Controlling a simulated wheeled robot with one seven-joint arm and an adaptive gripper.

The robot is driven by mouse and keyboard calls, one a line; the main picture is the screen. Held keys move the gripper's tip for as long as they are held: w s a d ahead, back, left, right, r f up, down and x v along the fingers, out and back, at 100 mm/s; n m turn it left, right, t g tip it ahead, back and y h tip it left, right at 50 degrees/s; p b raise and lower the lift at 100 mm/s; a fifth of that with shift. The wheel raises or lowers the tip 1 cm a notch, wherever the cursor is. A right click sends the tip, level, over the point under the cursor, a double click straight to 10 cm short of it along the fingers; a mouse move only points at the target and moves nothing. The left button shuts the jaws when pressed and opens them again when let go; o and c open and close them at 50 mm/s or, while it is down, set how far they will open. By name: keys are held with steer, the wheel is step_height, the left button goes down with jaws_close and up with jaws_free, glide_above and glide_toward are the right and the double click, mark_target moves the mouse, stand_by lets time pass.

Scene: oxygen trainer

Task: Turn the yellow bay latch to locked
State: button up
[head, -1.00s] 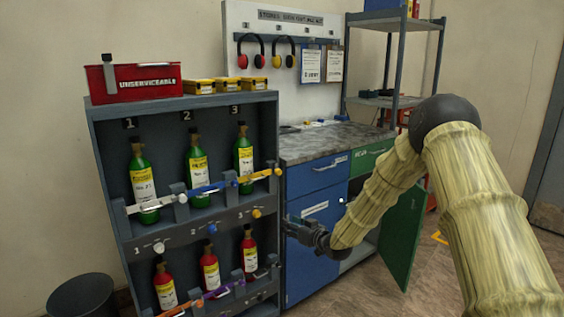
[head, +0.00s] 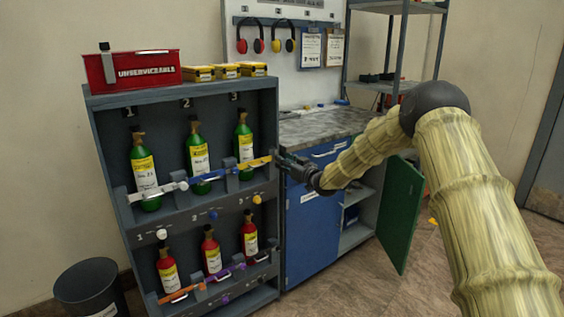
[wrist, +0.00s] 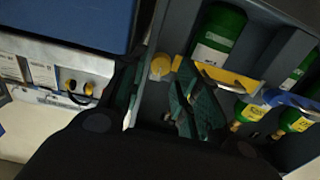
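The yellow latch bar (head: 258,161) crosses the front of the upper bay 3, before a green bottle (head: 244,140). Its right end lies by the rack's right edge. My gripper (head: 279,157) is at that end, level with the bar. In the wrist view my gripper (wrist: 160,72) has its two fingers apart, with a round yellow piece (wrist: 160,67) between or just beyond the tips. The yellow bar (wrist: 225,74) runs right from there. I cannot tell whether a finger touches the yellow piece. A yellow knob (head: 257,199) is on the rail below.
The blue bar (head: 207,187) and white bar (head: 150,194) cross the neighbouring bays. Red bottles stand on the lower shelf. A blue cabinet (head: 313,230) stands close to the right of the rack, with an open green door (head: 402,210). A red box (head: 140,70) sits on top.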

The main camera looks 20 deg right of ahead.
steer(key=shift+x, duration=1.25)
jaws_close()
steer(key=shift+n, duration=0.3)
steer(key=shift+s+a+f+n+b, duration=0.1)
steer(key=shift+n+b, duration=1.8)
steer(key=shift+n, duration=2.4)
steer(key=shift+f+n+b, duration=0.1)
steer(key=shift+n+b, duration=1.75)
steer(key=shift+n, duration=2.45)
